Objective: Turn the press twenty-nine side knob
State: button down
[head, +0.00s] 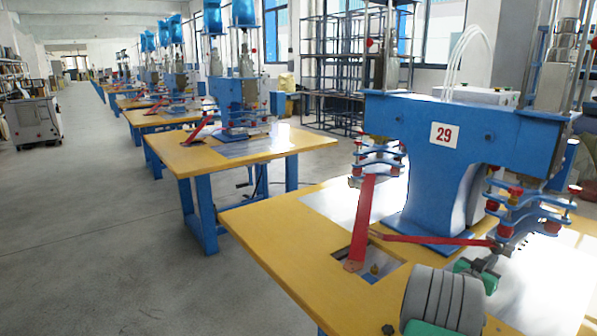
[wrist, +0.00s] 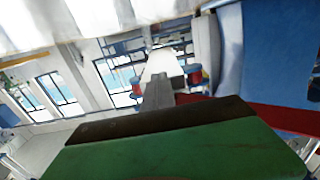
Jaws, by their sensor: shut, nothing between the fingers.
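The press twenty-nine (head: 400,115) is a blue machine with a white plate bearing a red 29, standing on a yellow table at the right of the head view. A small dark round part (head: 487,136) sits on its blue upper body; I cannot tell whether it is the side knob. In the wrist view a dark part (wrist: 314,90) shows on a blue surface at the right edge. My gripper (head: 492,258) is shut and empty, in front of the press's right-hand clamp head. Its grey fingers also show in the wrist view (wrist: 158,92), above my green and dark housing.
A red bar (head: 430,240) crosses low in front of the press, beside an upright red lever (head: 362,220). The right clamp head (head: 522,212) is close to my gripper. The yellow table (head: 265,225) has bare room at its left. Similar presses recede behind.

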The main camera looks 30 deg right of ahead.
jog(key=shift+w+d+r+b, duration=0.1)
jog(key=shift+r+b, duration=0.3)
jog(key=shift+r, duration=0.25)
jog(key=shift+s+a+f+b, duration=0.25)
jog(key=shift+a+b, duration=0.35)
jog(key=shift+a, duration=0.45)
jog(key=shift+s+a+f+b, duration=0.1)
jog(key=shift+a+f+b, duration=0.2)
jog(key=shift+a+b, duration=0.5)
jog(key=shift+s+a+f+b, duration=0.2)
jog(key=shift+a+f+b, duration=0.15)
jog(key=shift+a, duration=0.9)
